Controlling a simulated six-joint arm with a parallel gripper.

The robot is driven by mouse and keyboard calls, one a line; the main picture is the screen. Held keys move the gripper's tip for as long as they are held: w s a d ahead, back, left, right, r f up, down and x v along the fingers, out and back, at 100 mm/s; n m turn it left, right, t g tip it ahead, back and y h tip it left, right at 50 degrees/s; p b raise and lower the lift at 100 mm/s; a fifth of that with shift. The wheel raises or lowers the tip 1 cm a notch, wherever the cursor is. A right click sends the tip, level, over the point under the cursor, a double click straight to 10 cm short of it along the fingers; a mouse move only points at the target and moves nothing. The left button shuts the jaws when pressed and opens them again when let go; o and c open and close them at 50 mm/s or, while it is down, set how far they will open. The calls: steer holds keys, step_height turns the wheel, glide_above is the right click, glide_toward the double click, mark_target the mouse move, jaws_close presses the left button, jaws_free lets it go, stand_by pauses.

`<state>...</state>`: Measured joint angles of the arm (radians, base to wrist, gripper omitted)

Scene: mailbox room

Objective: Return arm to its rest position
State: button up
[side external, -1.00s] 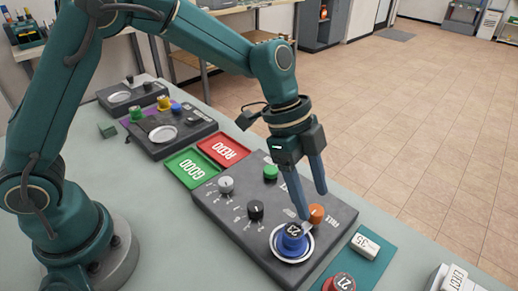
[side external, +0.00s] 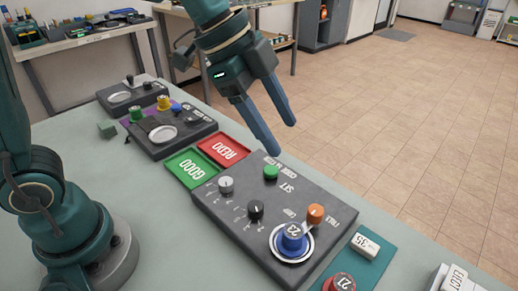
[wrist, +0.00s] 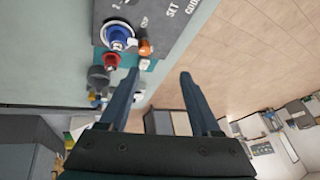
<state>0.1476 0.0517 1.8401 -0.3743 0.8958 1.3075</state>
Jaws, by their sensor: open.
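My gripper (side external: 283,150) is open and empty, raised above the far side of the dark control panel (side external: 232,222) in the side external view. In the wrist view my gripper (wrist: 160,75) shows two spread fingers with nothing between them. A blue round piece labelled 23 (side external: 291,241) sits upright on the round silver plate of the panel, apart from the fingers. The blue piece also shows at the top of the wrist view (wrist: 120,35).
The panel carries a green button (side external: 271,172), an orange knob (side external: 316,213), a black knob (side external: 256,209) and a grey knob (side external: 226,185). Green GOOD (side external: 184,166) and red REDO (side external: 223,148) trays lie behind it. A red piece (side external: 340,283) and a white block (side external: 365,246) are at front right.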

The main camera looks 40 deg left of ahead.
steer(key=s+a+f+n+t+y, duration=0.1)
steer(key=s+a+f+n+y, duration=0.2)
steer(key=s+a+n, duration=0.7)
steer(key=s+n+y, duration=0.1)
steer(key=s+n, duration=0.2)
steer(key=n, duration=0.1)
steer(key=shift+s+a+n+t, duration=0.15)
steer(key=shift+n+t, duration=0.15)
steer(key=shift+t, duration=0.1)
